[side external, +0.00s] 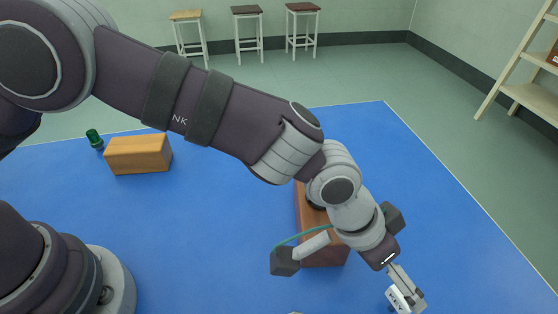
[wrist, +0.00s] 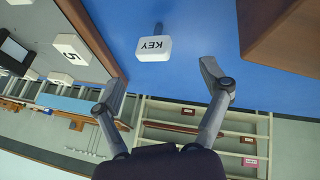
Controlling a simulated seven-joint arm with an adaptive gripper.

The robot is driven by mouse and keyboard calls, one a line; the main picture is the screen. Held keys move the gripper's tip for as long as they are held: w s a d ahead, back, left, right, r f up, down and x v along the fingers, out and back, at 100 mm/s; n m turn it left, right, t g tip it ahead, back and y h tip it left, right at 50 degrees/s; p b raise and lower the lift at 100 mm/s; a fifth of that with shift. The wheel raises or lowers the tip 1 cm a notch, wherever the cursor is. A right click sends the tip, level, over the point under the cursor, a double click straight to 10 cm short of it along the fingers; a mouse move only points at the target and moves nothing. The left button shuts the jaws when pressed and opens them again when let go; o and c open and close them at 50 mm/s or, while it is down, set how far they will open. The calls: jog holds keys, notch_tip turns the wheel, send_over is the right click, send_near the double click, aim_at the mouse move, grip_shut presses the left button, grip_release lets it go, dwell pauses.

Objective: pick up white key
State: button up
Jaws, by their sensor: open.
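The white key is a small white block marked "KEY" with a dark stem. In the wrist view the white key (wrist: 153,48) lies on the blue surface, ahead of my gripper and roughly between the lines of its fingers. My gripper (wrist: 165,86) is open there, with nothing between its fingertips. In the side external view my gripper (side external: 411,290) reaches down at the lower right, and the white key (side external: 397,299) shows right beside its fingers. Whether they touch cannot be told.
A reddish-brown block (side external: 322,251) stands close behind my wrist. A lighter wooden block (side external: 138,154) and a green-capped item (side external: 94,138) are at the far left of the blue table (side external: 220,235). A white block marked "5" (wrist: 70,50) shows in the wrist view.

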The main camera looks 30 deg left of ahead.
aim_at(400, 295)
jog(key=x, duration=0.5)
jog(key=shift+s+d, duration=0.15)
jog(key=shift+s, duration=0.15)
jog(key=c, duration=1.1)
